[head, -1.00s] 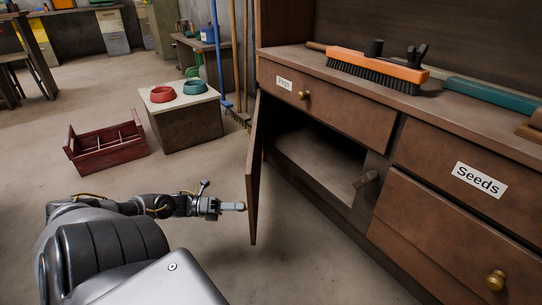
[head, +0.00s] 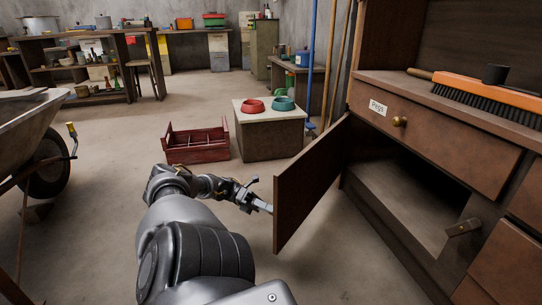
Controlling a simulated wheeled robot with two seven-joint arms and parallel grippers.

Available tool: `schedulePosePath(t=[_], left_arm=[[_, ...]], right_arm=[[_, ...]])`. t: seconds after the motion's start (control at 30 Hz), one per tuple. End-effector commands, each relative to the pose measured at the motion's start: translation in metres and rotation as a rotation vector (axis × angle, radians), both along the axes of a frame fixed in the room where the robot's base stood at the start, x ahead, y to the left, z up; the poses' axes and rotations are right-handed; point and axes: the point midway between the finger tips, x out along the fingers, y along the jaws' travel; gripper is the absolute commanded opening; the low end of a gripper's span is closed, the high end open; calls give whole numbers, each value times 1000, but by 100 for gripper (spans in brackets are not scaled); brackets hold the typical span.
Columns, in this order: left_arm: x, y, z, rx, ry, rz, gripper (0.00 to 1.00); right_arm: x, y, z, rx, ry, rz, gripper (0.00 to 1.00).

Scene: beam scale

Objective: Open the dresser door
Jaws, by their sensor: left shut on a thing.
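The dresser (head: 505,125) stands at the right in the head view. Its door (head: 312,182) is swung wide open below the drawer labelled "Pegs" (head: 440,135), and the empty-looking compartment (head: 405,195) shows behind it. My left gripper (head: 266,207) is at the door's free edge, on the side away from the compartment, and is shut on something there. The door hides the grip itself; it is likely the door's knob, which I cannot see. My right gripper is not in view.
A brush with an orange back (head: 490,93) lies on the dresser top. A red wooden crate (head: 196,145) and a low block with two bowls (head: 270,135) stand beyond the door. A wheelbarrow (head: 40,150) is at the left. The floor between is clear.

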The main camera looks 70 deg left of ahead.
Motion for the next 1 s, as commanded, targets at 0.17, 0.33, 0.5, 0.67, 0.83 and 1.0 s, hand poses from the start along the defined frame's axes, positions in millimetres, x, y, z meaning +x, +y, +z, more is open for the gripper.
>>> schedulePosePath(t=[0.17, 0.33, 0.5, 0.67, 0.83, 1.0], left_arm=[[1, 0, 0, 1, -1, 3, 36], [1, 0, 0, 1, -1, 1, 51], [0, 0, 0, 0, 0, 1, 51], [-2, 6, 0, 0, -1, 4, 51], [-15, 26, -1, 3, -2, 5, 51], [-29, 46, -2, 3, -3, 5, 51]], right_arm=[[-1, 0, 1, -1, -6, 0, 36], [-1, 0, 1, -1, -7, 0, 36], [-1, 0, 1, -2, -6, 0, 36], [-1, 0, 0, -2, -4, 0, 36], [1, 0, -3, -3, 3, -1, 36], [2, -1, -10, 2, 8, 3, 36]])
